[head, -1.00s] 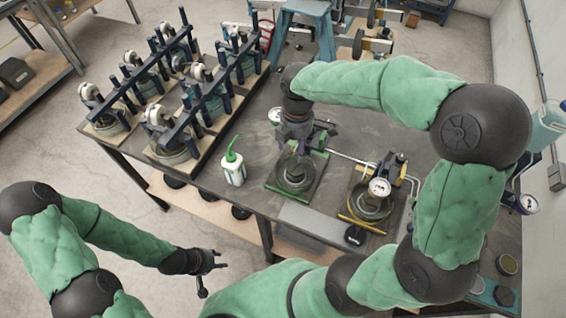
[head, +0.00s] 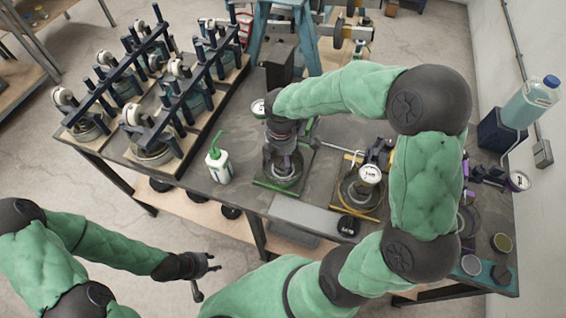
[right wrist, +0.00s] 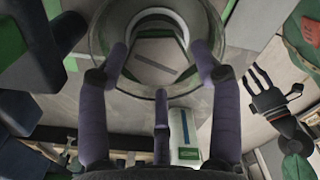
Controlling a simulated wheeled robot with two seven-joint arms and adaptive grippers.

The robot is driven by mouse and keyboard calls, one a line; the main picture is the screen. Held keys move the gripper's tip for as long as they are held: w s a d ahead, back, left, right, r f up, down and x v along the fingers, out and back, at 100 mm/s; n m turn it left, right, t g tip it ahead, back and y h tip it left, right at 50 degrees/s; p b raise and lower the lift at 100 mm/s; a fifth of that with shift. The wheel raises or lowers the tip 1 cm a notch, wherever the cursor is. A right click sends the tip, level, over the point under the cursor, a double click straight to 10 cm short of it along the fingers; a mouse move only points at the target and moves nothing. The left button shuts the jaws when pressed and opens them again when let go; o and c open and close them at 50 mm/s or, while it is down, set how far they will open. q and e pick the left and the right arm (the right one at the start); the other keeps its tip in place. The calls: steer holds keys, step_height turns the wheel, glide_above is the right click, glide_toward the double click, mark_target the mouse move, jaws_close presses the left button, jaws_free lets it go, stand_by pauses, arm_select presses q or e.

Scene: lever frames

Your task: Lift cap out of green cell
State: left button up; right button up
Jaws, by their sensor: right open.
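The green cell, with a green-edged base plate (head: 274,190), stands on the bench in the head view. My right gripper (head: 284,160) is over it, pointing down, and hides much of it. In the right wrist view, my right gripper (right wrist: 160,68) has its purple fingers spread, with nothing held between them. The fingertips are at the near part of a grey round rim (right wrist: 104,38); I cannot tell whether they touch it. A paler disc with a dark bar (right wrist: 158,58) shows inside; I cannot tell whether it is the cap. My left gripper (head: 208,276) is spread and empty, off the bench front.
The yellow cell (head: 358,208) with a dial gauge (head: 370,174) stands close at the right. A green-topped bottle (head: 218,166) is at the left. Racked cells with dark posts (head: 165,95) fill the bench's left end. A black round knob (head: 348,225) lies near the front.

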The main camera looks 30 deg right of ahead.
steer(key=shift+f, duration=0.15)
steer(key=shift+c, duration=0.3)
steer(key=c, duration=1.1)
steer(key=shift+c, duration=0.2)
